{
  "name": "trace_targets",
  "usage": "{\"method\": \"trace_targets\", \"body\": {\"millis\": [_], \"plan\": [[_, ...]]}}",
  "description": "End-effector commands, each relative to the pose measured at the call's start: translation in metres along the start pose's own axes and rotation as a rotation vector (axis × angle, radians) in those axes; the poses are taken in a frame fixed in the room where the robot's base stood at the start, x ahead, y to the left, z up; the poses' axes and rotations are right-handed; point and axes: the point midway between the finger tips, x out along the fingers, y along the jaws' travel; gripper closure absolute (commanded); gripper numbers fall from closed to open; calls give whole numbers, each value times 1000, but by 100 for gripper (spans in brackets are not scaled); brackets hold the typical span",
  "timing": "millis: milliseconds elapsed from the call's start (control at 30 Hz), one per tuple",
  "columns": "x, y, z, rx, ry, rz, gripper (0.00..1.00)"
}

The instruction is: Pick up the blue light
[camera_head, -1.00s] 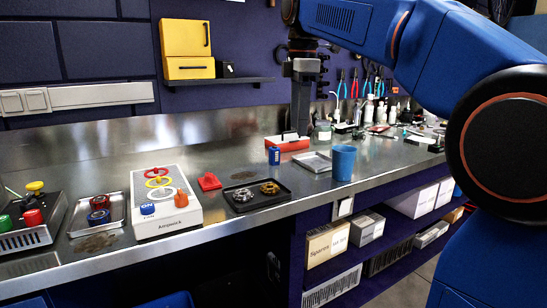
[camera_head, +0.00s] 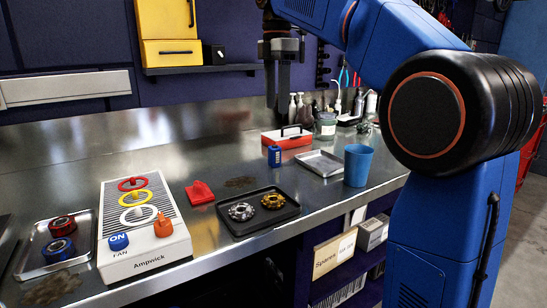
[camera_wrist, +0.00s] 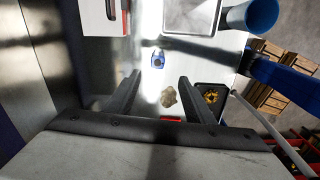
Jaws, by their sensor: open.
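A small upright blue item with a white mark (camera_head: 274,156), which looks like the blue light, stands on the metal bench between the red-and-white box and the black tray. In the wrist view the blue light (camera_wrist: 158,59) shows just past the fingertips, roughly centred between them and apart from them. My gripper (camera_wrist: 160,79) is open and empty, pointing down over the bench. In the head view my gripper (camera_head: 284,112) hangs above and behind the blue light, with its fingers seen edge-on.
A black tray (camera_head: 262,222) with two cogs, a red piece (camera_head: 200,192) and the Ampwick box (camera_head: 150,258) lie left and nearer. Bare bench surrounds the light.

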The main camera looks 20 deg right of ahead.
Motion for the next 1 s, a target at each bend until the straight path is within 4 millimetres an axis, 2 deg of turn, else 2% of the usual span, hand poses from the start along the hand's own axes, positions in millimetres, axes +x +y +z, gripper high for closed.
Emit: {"method": "trace_targets", "body": {"millis": [400,533,767,1000], "plan": [[74,-1,0,1,0,-1,52],[90,0,0,1,0,0,52],[103,1,0,1,0,0,52],[134,5,-2,1,0,-1,52]]}}
